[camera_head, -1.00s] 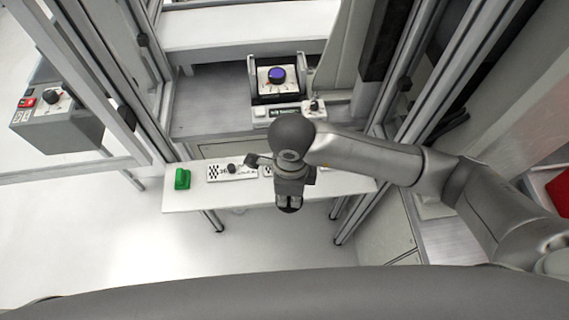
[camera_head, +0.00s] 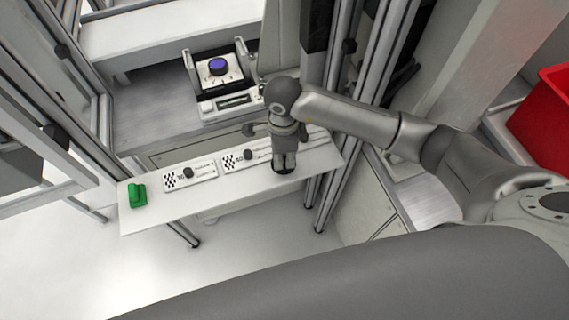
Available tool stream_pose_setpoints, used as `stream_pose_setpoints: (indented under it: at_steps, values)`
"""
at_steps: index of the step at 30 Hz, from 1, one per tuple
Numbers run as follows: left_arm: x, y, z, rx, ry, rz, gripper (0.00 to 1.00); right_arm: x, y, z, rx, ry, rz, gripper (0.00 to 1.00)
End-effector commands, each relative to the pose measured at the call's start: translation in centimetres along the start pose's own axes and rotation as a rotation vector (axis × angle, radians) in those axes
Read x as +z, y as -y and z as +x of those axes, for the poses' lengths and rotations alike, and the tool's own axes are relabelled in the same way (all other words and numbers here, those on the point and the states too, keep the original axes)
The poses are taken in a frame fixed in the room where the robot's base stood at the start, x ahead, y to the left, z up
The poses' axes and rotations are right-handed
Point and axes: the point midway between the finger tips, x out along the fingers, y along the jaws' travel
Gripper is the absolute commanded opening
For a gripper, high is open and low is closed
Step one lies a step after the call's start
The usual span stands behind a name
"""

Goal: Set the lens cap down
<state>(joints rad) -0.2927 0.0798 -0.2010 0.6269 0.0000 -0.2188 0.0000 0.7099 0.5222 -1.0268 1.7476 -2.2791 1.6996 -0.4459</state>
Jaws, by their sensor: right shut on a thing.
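My right gripper (camera_head: 284,168) points down at the right part of the narrow white shelf (camera_head: 160,221). It is shut on the lens cap, of which only a dark edge shows at the fingertips; the fingers hide the rest. I cannot tell whether the cap touches the shelf. My left gripper is not in view.
A green block (camera_head: 137,195) sits at the shelf's left end. White checkered plates (camera_head: 205,172) with black knobs lie along it. Behind stands a device with a blue-purple knob (camera_head: 218,66). Metal posts (camera_head: 335,110) rise at right. A red bin (camera_head: 545,120) stands far right.

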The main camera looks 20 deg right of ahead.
Motion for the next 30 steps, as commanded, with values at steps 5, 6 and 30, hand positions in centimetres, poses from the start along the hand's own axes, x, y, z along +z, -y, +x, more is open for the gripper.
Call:
stream_pose_setpoints:
  at_steps: [5, 6, 30]
  values:
    - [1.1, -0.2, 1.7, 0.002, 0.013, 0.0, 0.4, -0.3, 0.4, 2.8, 0.003, 0.0, 0.002, 0.01]
    - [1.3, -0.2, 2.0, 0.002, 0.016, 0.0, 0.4, -0.3, 0.3, 3.4, 0.004, 0.0, 0.001, 0.01]
    - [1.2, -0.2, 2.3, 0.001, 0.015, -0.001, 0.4, -0.4, 0.5, 4.0, 0.0, -0.001, 0.001, 0.39]
